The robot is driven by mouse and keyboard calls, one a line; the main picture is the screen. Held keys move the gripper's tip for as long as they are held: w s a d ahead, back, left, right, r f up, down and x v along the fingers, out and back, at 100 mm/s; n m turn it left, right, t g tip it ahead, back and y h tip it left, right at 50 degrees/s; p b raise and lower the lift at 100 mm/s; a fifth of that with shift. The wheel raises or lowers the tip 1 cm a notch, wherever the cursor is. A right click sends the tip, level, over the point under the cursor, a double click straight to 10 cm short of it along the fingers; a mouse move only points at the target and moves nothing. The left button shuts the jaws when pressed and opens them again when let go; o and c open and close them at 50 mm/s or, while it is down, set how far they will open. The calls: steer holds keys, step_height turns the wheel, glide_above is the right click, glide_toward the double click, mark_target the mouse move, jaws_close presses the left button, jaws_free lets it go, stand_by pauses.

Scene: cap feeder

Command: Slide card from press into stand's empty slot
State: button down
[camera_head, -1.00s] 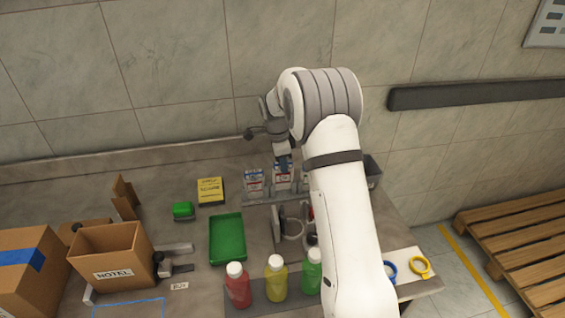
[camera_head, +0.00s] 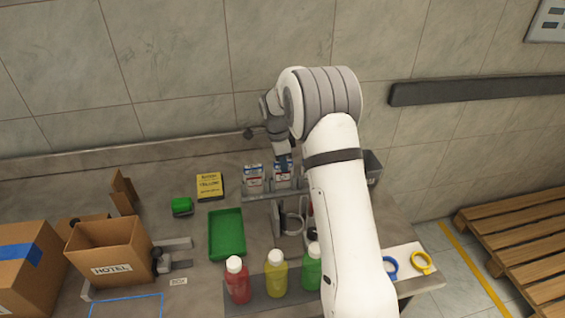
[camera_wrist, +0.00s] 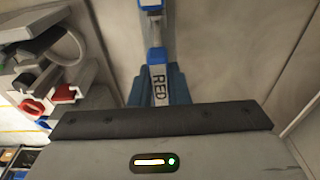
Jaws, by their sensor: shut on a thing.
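My gripper (camera_head: 283,161) points down at the back of the table and is shut on a white card with blue and red print (camera_head: 283,174). In the wrist view, the blue fingers of my gripper (camera_wrist: 160,88) close around a narrow piece marked RED (camera_wrist: 159,86). A similar white card (camera_head: 253,178) stands upright just left of the held one. Both are at a grey rail-like stand (camera_head: 262,196). I cannot tell whether the held card's lower edge is inside a slot. My arm hides the stand's right end, and I cannot make out the press.
Red (camera_head: 238,284), yellow (camera_head: 276,278) and green (camera_head: 312,270) bottles stand in front. An open cardboard box (camera_head: 110,258) is at far left.

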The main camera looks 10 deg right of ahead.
steer(key=c, duration=1.3)
jaws_free()
steer(key=shift+c, duration=0.5)
steer(key=shift+c, duration=1.2)
steer(key=shift+r, duration=0.15)
step_height(320, 180, up, 11)
steer(key=p, duration=0.5)
steer(key=shift+p, duration=0.35)
